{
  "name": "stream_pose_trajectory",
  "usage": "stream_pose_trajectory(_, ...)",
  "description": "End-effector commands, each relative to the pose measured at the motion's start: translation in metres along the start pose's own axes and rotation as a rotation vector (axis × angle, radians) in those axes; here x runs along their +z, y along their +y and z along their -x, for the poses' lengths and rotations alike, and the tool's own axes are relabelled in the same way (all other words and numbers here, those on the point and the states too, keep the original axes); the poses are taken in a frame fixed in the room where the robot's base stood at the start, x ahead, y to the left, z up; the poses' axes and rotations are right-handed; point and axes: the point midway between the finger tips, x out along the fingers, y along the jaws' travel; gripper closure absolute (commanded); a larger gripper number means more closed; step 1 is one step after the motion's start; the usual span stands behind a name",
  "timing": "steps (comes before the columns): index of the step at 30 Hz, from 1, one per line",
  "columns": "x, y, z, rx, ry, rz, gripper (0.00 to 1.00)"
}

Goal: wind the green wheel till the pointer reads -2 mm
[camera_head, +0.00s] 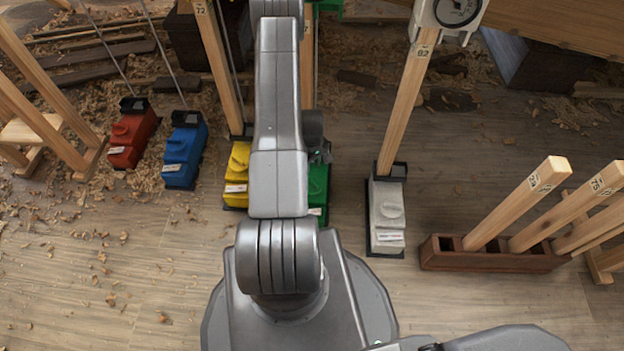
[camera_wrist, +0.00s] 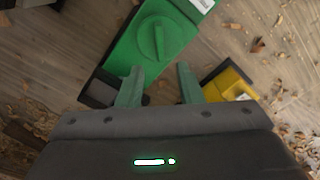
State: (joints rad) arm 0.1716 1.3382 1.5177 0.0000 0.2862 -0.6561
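The green unit (camera_head: 318,185) stands on the floor at the foot of a wooden prop, partly hidden by my arm in the head view. The wrist view shows its green body (camera_wrist: 182,22) tilted across the picture. The green wheel (camera_wrist: 157,40) is a round knob with a raised bar across it. My gripper (camera_wrist: 160,70) is open and empty; its two fingers are apart, just below the wheel in the picture. I cannot tell how near they are to it in depth. No pointer or scale for the green unit is readable.
Red (camera_head: 132,135), blue (camera_head: 184,152) and yellow (camera_head: 237,175) units stand left of the green one, a white unit (camera_head: 386,215) right. A gauge (camera_head: 456,10) tops the white unit's prop. A wooden rack (camera_head: 490,258) holds spare props. Shavings litter the floor.

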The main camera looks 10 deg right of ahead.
Motion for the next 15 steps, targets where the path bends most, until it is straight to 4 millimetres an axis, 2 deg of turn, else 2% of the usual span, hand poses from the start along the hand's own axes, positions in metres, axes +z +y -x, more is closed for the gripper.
stream_pose_trajectory(1,0.001,0.0,-0.017,-0.001,-0.001,0.0,0.67)
stream_pose_trajectory(6,0.001,-0.001,-0.053,-0.001,-0.002,0.0,0.67)
stream_pose_trajectory(12,0.0,0.0,-0.084,0.0,-0.001,0.0,0.67)
stream_pose_trajectory(15,0.0,0.0,-0.093,0.0,0.0,0.0,0.67)
